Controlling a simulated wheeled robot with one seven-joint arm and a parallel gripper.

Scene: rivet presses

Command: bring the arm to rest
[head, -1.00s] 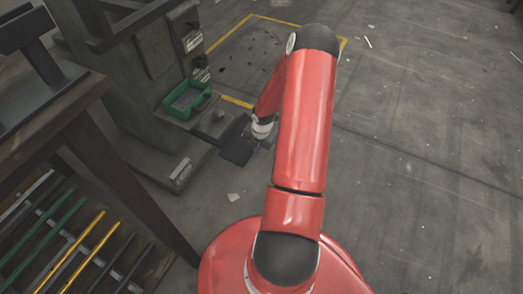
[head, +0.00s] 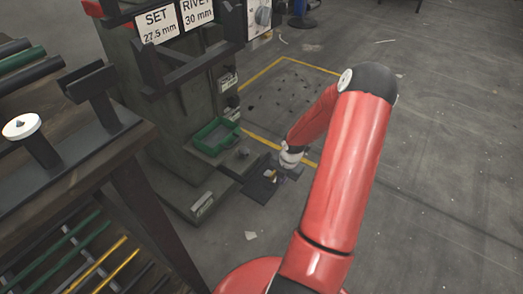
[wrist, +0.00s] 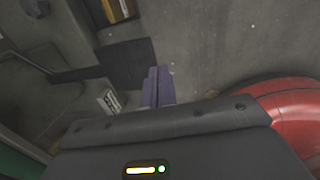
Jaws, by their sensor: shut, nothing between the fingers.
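My red arm (head: 345,170) reaches out over the floor, its elbow high and its forearm angled down toward the foot of a green-grey press (head: 180,115). My gripper (head: 277,178) hangs low beside the press, over or near a dark flat plate (head: 258,190); the head view shows the fingers too small to read. In the wrist view my gripper's two purple-grey fingers (wrist: 158,88) lie together, shut and empty. The dark plate also shows just beyond them in the wrist view (wrist: 125,62). I cannot tell whether the fingers touch it.
A green tray (head: 215,137) sits on the press ledge. Signs (head: 162,22) reading SET 27.5 mm and RIVET 30 mm are above. A dark rack (head: 115,160) with rods stands at left. Yellow lines (head: 262,72) mark the floor behind. Floor (head: 450,180) at right is clear.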

